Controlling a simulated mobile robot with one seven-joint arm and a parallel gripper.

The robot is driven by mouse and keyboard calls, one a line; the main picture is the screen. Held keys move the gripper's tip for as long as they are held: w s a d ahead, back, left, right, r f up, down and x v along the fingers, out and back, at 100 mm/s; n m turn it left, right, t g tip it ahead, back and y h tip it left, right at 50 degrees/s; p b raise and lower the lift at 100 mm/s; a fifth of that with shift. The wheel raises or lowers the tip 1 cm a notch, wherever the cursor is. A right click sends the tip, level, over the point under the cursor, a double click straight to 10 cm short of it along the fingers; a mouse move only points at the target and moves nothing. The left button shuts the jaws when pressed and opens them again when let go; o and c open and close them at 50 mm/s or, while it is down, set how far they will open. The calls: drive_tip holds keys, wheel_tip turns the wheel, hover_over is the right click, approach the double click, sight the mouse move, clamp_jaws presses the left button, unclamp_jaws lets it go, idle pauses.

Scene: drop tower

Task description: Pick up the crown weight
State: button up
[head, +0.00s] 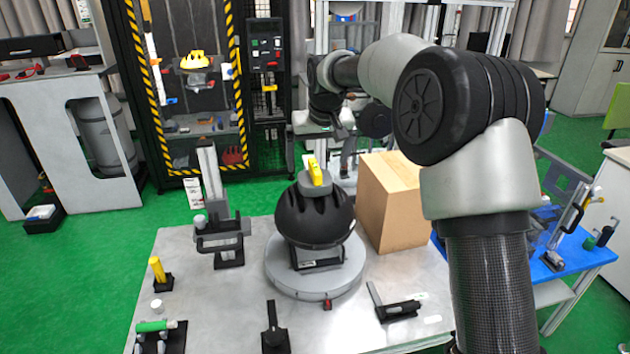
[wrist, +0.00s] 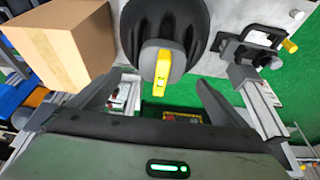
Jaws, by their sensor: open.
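The crown weight (head: 316,178), a grey block with an upright yellow grip, sits on top of a black ribbed helmet (head: 314,216). The helmet rests on a round grey stand (head: 315,283) on the table. In the wrist view the crown weight (wrist: 163,70) lies between the two fingers as seen from above, with its yellow grip toward the camera. My gripper (wrist: 157,82) is open and empty, and no finger is seen touching the weight. In the head view my gripper (head: 338,130) is small and dark, above and behind the helmet.
A cardboard box (head: 393,205) stands right beside the helmet stand. A grey upright fixture (head: 218,225) stands to the left. A striped cage (head: 190,90) stands behind the table.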

sight(315, 166)
drive_tip(key=x, duration=0.5)
drive_tip(key=shift+w+a+f, duration=0.25)
drive_tip(key=shift+w, duration=0.05)
drive_tip(key=c, duration=1.7)
drive_tip(key=shift+r, duration=0.2)
drive_tip(key=c, duration=0.3)
